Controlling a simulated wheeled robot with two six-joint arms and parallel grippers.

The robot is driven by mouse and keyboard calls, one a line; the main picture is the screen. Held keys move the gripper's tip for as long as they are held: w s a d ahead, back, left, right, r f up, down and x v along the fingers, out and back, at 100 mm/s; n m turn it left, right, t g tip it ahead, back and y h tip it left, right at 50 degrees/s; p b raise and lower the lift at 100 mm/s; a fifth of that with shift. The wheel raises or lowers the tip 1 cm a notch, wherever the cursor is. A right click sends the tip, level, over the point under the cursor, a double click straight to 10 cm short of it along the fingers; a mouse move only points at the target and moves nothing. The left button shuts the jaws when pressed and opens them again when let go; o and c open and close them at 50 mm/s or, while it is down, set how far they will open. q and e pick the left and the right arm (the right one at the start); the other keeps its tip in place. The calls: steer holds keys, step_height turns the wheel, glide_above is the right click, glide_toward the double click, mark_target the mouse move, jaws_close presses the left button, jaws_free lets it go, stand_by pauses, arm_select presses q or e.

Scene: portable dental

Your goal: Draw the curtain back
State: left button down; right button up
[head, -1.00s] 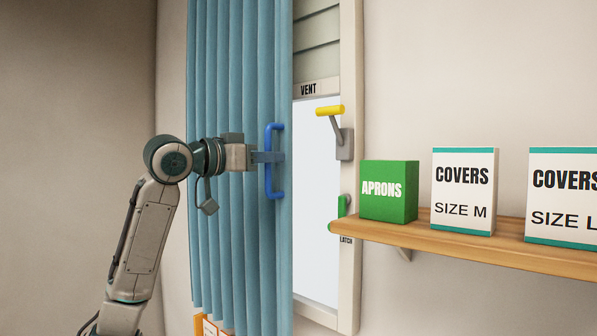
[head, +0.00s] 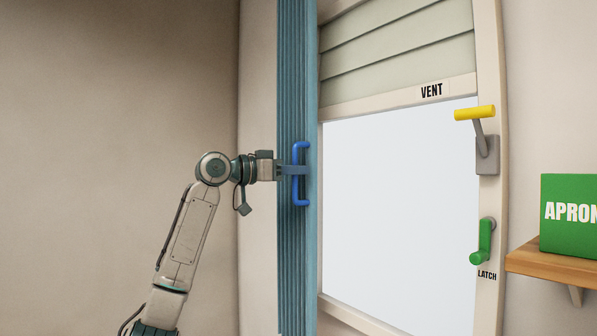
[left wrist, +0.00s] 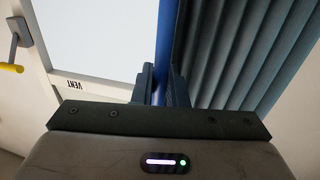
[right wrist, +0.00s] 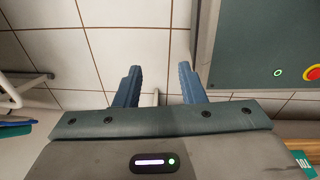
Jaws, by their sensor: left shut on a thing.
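The blue-teal curtain (head: 291,250) hangs bunched in a narrow stack at the left side of the window (head: 400,190). A blue upright handle (head: 301,195) is on the curtain's right edge. My left gripper (head: 296,170) is shut on the handle at about its middle. In the left wrist view the handle (left wrist: 164,50) runs between the two fingers, with the curtain folds (left wrist: 245,50) to the right. My right gripper (right wrist: 157,85) is open and empty, above a tiled floor; it does not show in the head view.
A vent panel (head: 400,40) with slats tops the window. A yellow-handled lever (head: 474,113) and a green latch (head: 482,243) are on the right frame. A wooden shelf (head: 540,265) with a green aprons box (head: 568,225) is at right. A dark cabinet (right wrist: 250,45) stands near my right gripper.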

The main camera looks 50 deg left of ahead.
arm_select(q)
steer(key=shift+a, duration=0.55)
arm_select(e)
steer(key=shift+d, duration=0.65)
